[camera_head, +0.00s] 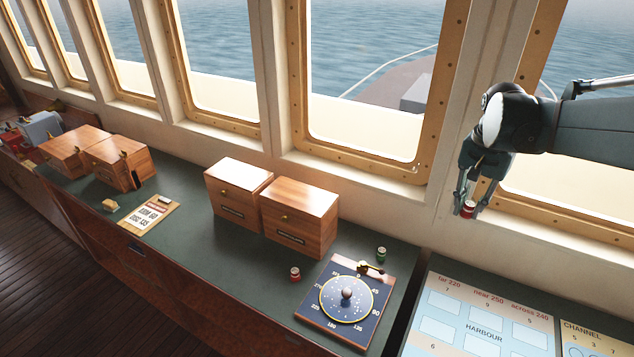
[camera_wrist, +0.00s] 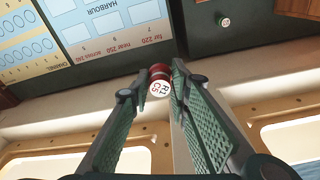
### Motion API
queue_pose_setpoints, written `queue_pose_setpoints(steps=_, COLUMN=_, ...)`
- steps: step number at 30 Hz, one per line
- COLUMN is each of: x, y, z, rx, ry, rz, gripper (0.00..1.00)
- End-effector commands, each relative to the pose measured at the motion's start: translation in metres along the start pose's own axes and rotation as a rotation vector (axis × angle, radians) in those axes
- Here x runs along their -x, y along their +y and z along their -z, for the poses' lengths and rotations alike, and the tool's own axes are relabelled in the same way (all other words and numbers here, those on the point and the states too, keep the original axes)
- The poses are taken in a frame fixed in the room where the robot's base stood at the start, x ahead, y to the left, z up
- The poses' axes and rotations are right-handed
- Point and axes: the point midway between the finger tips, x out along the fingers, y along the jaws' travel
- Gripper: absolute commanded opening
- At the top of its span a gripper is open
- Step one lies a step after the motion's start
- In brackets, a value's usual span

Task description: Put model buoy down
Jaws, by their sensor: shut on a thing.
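My gripper (camera_head: 467,198) is shut on a small red model buoy (camera_head: 468,209), held up in the air at the right in front of the window wall. In the wrist view the buoy (camera_wrist: 159,80) sits between the fingertips (camera_wrist: 158,88), with a round white label on its top that seems to read "R1 CS". Below it lies a chart board (camera_head: 484,318) marked "HARBOUR", with pale blank boxes and numbers. A red buoy (camera_head: 295,274) and a green buoy (camera_head: 381,254) stand on the dark green counter (camera_head: 240,278); the green one (camera_wrist: 224,21) also shows in the wrist view.
A blue compass dial board (camera_head: 346,297) lies at the counter's right end, near the chart board. Wooden drawer boxes (camera_head: 299,220) stand along the window side. A printed card (camera_head: 149,214) lies further left. The window frames (camera_head: 380,176) rise close behind my gripper.

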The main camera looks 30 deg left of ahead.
Motion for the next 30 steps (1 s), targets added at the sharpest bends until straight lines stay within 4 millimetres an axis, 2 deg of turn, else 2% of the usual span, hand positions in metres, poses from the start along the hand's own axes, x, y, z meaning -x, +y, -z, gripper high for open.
queue_pose_setpoints(steps=3, x=0.001, y=-0.033, z=-0.011, rx=0.04, ry=0.0, rz=0.005, gripper=0.13)
queue_pose_setpoints(steps=14, x=0.004, y=-0.127, z=-0.05, rx=0.153, ry=0.0, rz=0.019, gripper=0.13)
queue_pose_setpoints(steps=23, x=0.007, y=-0.201, z=-0.094, rx=0.248, ry=0.0, rz=0.03, gripper=0.13)
queue_pose_setpoints(steps=30, x=0.01, y=-0.258, z=-0.136, rx=0.323, ry=-0.001, rz=0.04, gripper=0.13)
